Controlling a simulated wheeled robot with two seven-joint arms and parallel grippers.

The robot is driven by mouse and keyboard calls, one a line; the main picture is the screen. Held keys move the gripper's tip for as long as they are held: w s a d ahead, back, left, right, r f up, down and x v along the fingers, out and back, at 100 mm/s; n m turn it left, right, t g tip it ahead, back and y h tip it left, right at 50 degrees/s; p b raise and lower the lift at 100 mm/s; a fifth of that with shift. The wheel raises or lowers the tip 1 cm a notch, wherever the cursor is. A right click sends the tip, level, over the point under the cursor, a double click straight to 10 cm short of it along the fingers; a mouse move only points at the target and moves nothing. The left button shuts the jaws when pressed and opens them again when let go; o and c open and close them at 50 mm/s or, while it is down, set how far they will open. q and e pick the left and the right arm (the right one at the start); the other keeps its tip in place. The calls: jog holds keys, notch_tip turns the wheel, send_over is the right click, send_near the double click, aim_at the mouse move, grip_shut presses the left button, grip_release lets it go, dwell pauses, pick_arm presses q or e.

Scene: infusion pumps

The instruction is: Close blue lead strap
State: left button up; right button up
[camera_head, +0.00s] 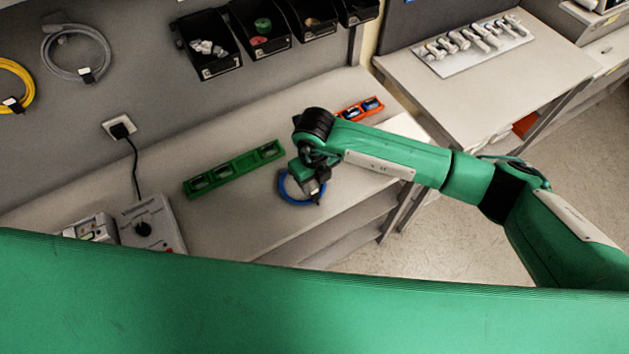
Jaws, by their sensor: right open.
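A blue lead (287,194) lies coiled in a ring on the light grey bench (235,222), near its front edge. My right gripper (316,197) is over the right side of the coil, pointing down. It is open; whether its fingers touch the lead cannot be told at this size. The strap on the blue lead is hidden by the gripper or too small to make out. My left gripper is not in view.
A green tray (232,169) lies left of the coil, an orange tray (359,110) behind my right arm. A grey box with a black knob (151,222) stands at left. Yellow (32,84) and grey (107,50) cables hang on the wall near black bins (208,46).

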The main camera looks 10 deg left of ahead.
aim_at(315, 190)
notch_tip(315, 190, down, 2)
jog(key=shift+f+p, duration=0.2)
jog(key=shift+p, duration=0.2)
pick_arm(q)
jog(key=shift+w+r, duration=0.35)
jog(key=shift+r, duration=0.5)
pick_arm(e)
jog(key=shift+f, duration=0.75)
